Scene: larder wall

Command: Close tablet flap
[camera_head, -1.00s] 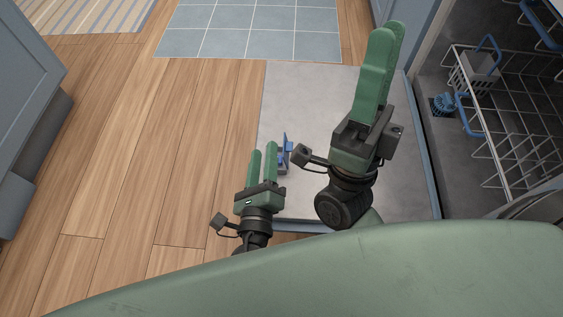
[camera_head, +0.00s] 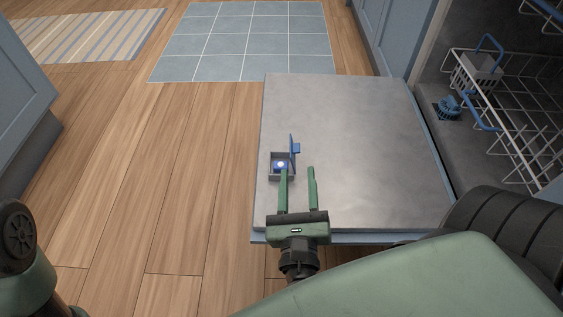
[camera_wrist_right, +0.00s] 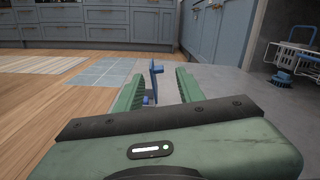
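The tablet flap (camera_head: 294,146) is blue and stands up, open, at the right side of a small grey dispenser box (camera_head: 272,168) on the open dishwasher door. Something blue with a pale spot (camera_head: 281,164) shows inside the box. My right gripper (camera_head: 298,170) is open and empty, with its fingers pointing at the box from the near side. In the right wrist view the flap (camera_wrist_right: 154,82) shows beyond and between the two fingers (camera_wrist_right: 158,82). I cannot tell whether a finger touches the box. My left gripper is out of view; part of my left arm shows at lower left.
The dishwasher door (camera_head: 370,140) lies flat, clear apart from the dispenser. A wire rack (camera_head: 500,120) with a grey basket (camera_head: 476,72) and a blue round item (camera_head: 447,107) is at right. Wooden floor (camera_head: 170,170) lies left, with a cabinet (camera_head: 20,90) at its edge.

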